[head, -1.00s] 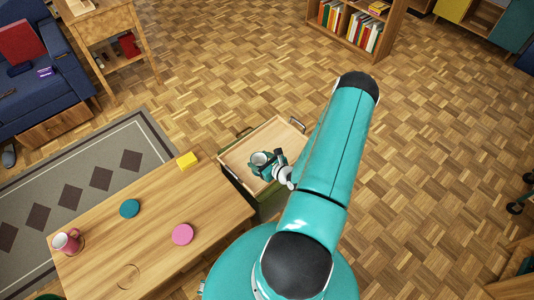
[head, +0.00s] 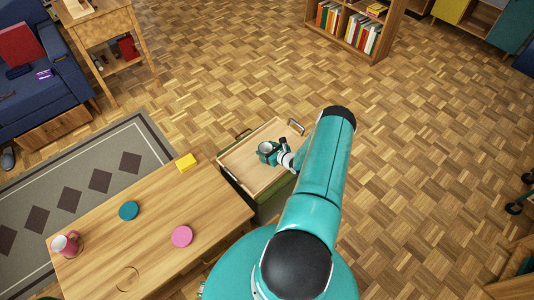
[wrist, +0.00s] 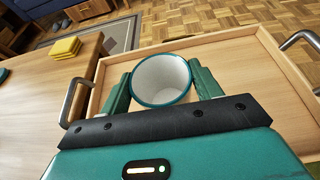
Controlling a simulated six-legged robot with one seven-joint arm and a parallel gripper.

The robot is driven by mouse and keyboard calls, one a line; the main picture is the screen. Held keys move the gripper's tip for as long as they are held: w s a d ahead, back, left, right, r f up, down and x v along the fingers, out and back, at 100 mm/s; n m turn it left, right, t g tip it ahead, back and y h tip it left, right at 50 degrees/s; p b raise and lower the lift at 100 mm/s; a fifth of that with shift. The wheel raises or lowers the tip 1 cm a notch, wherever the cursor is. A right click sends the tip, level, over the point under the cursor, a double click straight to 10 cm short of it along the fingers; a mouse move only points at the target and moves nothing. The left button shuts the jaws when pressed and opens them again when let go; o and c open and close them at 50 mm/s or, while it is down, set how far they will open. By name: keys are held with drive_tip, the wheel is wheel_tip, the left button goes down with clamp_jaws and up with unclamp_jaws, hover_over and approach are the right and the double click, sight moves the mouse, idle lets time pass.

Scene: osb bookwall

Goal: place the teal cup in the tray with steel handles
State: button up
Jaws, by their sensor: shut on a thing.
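The teal cup (wrist: 161,78), white inside with a teal rim, stands upright between the fingers of my gripper (wrist: 160,88). My gripper is shut on it, and it also shows in the head view (head: 271,151). The wooden tray with steel handles (head: 247,187) lies below the cup, which is over the tray's area. One steel handle (wrist: 74,100) shows at the left in the wrist view and another (wrist: 301,42) at the right. I cannot tell whether the cup touches the tray floor; its base is hidden.
The tray rests on a green ottoman (head: 272,206). Open floor lies beyond and to the right.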

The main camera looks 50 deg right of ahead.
drive_tip(key=shift+w+d+f, duration=0.1)
drive_tip(key=shift+f, duration=1.55)
drive_tip(key=shift+f, duration=0.2)
drive_tip(key=o, duration=1.1)
drive_tip(key=shift+o, duration=0.2)
drive_tip(key=shift+r, duration=0.1)
